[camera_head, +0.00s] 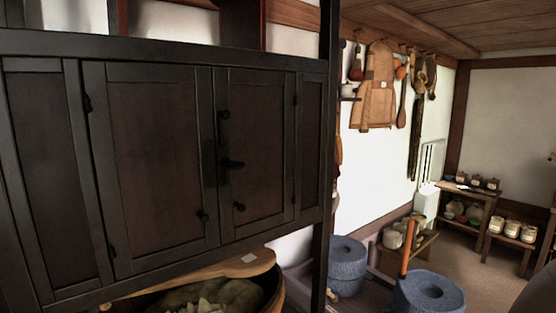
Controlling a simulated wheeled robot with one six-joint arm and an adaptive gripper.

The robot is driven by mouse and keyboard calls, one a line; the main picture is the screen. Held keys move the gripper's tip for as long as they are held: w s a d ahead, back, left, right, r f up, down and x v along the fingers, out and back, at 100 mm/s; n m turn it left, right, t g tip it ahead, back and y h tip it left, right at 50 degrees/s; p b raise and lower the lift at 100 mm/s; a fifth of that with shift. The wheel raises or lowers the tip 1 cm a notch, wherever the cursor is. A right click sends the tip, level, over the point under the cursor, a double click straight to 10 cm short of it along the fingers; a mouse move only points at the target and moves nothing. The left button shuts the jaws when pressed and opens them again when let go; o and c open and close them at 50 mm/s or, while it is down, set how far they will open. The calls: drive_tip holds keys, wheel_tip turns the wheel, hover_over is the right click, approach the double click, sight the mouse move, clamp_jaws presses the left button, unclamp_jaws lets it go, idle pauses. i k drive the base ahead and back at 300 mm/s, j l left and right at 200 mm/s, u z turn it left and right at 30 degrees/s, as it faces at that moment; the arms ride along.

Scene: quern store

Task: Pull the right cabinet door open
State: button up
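A dark wooden cabinet (180,43) fills the left half of the view, with two panelled doors between narrower side panels. The right cabinet door (262,145) looks shut, with its hinges along its right edge. My gripper is not in view.
A large bowl or basket (272,288) with pale contents stands under the cabinet. Blue-grey quern stones (347,262) stand right of the cabinet's dark post (325,160). Low shelves with jars (470,208) stand at the back right. Some brown floor there is clear.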

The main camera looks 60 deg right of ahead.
sight(259, 131)
drive_tip(key=z, duration=0.85)
